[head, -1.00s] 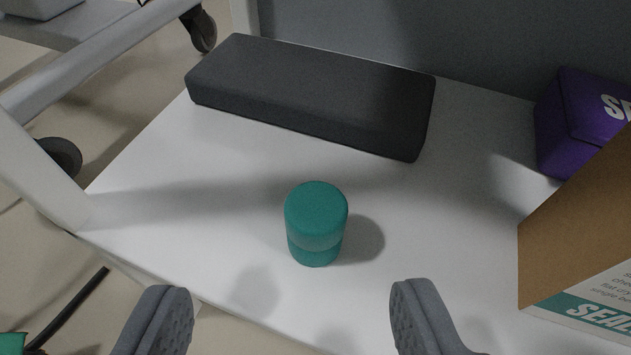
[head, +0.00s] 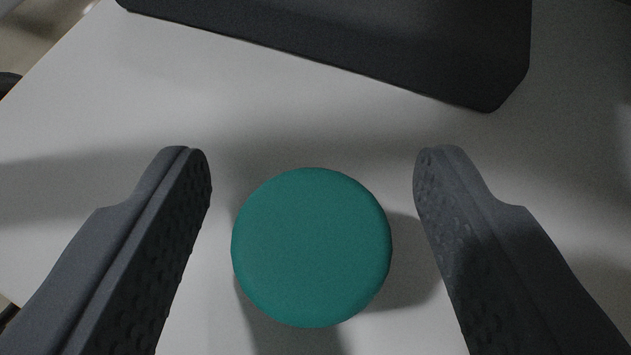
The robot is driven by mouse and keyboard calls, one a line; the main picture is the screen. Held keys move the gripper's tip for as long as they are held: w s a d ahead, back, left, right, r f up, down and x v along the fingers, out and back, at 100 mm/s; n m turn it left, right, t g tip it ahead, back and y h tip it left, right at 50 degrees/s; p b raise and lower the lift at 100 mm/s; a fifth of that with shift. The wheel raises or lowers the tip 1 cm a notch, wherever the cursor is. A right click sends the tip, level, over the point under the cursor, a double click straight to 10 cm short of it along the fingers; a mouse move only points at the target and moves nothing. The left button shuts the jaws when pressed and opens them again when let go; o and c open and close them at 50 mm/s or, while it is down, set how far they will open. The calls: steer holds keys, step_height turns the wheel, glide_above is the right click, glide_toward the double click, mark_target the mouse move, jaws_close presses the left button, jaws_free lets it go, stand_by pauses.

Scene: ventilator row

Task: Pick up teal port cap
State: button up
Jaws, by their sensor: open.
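The teal port cap (head: 312,247) stands upright on the white shelf (head: 300,110), seen from almost straight above, so its round top hides most of its side. My gripper (head: 312,165) is open, with one dark grey finger to the left of the cap and one to the right. A gap shows between the cap and each finger in the picture. The fingertips reach past the cap's far edge. Nothing is held.
A long dark grey block (head: 340,40) lies on the shelf beyond the cap, apart from the fingertips. The shelf's edge runs along the left, with floor beyond it. The shelf surface between the block and the cap is bare.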

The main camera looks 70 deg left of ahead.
steer(key=c, duration=1)
steer(key=shift+c, duration=0.2)
steer(key=shift+r, duration=0.15)
